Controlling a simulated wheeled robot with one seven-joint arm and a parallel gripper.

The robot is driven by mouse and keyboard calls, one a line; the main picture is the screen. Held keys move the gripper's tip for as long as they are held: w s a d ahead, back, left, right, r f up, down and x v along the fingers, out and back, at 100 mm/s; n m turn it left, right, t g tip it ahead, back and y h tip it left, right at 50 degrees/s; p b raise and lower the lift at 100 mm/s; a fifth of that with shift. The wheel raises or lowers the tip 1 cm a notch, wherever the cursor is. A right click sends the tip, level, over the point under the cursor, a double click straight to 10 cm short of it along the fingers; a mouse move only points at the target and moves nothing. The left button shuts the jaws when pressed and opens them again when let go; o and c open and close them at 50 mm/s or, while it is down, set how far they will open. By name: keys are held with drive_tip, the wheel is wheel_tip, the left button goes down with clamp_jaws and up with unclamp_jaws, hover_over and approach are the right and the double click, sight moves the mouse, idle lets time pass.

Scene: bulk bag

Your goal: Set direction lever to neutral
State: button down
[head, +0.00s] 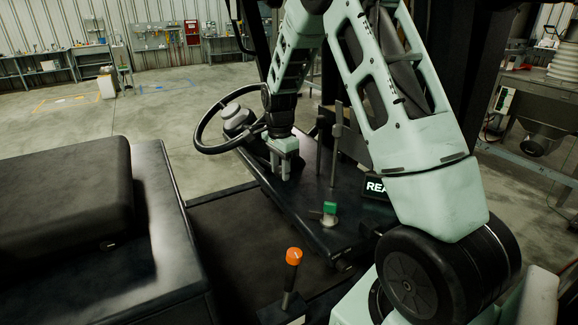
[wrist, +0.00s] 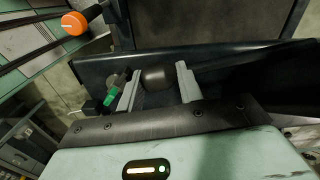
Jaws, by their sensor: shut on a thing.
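A dark rounded lever knob (wrist: 155,78) shows between the two pale fingers of my gripper (wrist: 158,88) in the wrist view. My gripper is shut on it. In the head view my gripper (head: 282,168) points down at the dark console (head: 310,232), beside the steering wheel, and its fingers hide the knob. No label shows on this lever, so which position it stands in cannot be told.
The steering wheel (head: 213,116) is just left of my gripper. Upright grey levers (head: 336,140) stand close on its right. A green-topped control (head: 329,209) and an orange-topped lever (head: 293,258) are nearer. A black seat (head: 65,185) is at left.

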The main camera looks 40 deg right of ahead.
drive_tip(key=a, duration=0.1)
drive_tip(key=a+m, duration=0.1)
drive_tip(key=shift+w+a+m, duration=0.3)
drive_tip(key=c, duration=0.9)
unclamp_jaws()
drive_tip(key=shift+r, duration=0.1)
wheel_tip(320, 180, up, 17)
drive_tip(key=b, duration=0.3)
drive_tip(key=shift+r, duration=0.15)
drive_tip(key=shift+a, duration=0.1)
